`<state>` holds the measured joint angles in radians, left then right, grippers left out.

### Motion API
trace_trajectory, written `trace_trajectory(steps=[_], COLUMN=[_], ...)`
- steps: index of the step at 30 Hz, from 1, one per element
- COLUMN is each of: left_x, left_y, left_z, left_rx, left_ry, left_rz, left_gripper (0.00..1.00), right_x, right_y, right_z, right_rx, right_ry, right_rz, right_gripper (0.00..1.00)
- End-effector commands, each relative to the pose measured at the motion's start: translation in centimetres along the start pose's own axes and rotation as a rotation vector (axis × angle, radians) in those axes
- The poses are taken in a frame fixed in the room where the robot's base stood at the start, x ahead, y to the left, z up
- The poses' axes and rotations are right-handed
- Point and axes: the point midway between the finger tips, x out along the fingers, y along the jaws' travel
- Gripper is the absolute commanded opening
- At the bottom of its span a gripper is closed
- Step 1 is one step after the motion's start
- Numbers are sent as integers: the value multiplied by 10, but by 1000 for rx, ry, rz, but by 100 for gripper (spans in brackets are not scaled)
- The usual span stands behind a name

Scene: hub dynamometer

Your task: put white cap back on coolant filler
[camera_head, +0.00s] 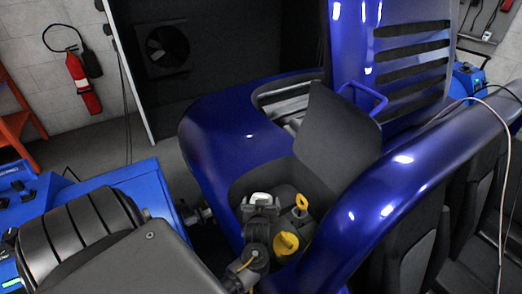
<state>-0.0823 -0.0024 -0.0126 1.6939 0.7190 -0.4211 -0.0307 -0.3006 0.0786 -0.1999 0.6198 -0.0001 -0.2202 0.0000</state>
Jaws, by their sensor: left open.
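The white cap (261,197) shows in the engine bay of the blue vehicle, just beyond my left gripper's fingertips. My left gripper (261,207) is open, with its fingers on the near side of the cap, one toward each side. I cannot tell whether the fingers touch the cap. The coolant filler is hidden behind the gripper and cap, so I cannot tell how the cap sits relative to it. My right gripper is not in view.
A yellow cap (286,243) and a yellow ring handle (301,202) stand close to the right of my gripper. A dark raised panel (330,130) is behind the bay. The blue body rim (215,165) surrounds it. A blue machine (150,190) stands at left.

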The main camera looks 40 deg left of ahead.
Motion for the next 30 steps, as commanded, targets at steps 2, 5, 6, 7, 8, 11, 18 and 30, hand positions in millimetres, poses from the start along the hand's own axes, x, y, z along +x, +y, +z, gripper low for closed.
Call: trace_trajectory(steps=[2, 5, 6, 7, 8, 11, 18, 30], left_x=[-8, -25, -33, -40, -46, -68, -108, -121], left_y=[0, 0, 0, 0, 0, 0, 0, 0], left_z=[-4, -7, -8, -8, -8, -8, -5, -1], left_rx=[1, 1, 1, 0, 0, -1, 1, 0], left_ry=[-2, -3, -5, -5, -5, -5, -2, 1], left_rz=[1, 1, 0, 0, 0, -1, -1, -1], left_gripper=[96, 96, 96, 96, 96, 96, 96, 96], right_x=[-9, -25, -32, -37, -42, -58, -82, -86], right_y=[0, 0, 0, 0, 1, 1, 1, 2], right_z=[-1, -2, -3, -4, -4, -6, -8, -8], right_rx=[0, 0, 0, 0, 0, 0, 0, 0], right_ry=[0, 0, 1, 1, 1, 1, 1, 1], right_rz=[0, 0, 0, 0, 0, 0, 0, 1], right_gripper=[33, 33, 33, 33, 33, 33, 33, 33])
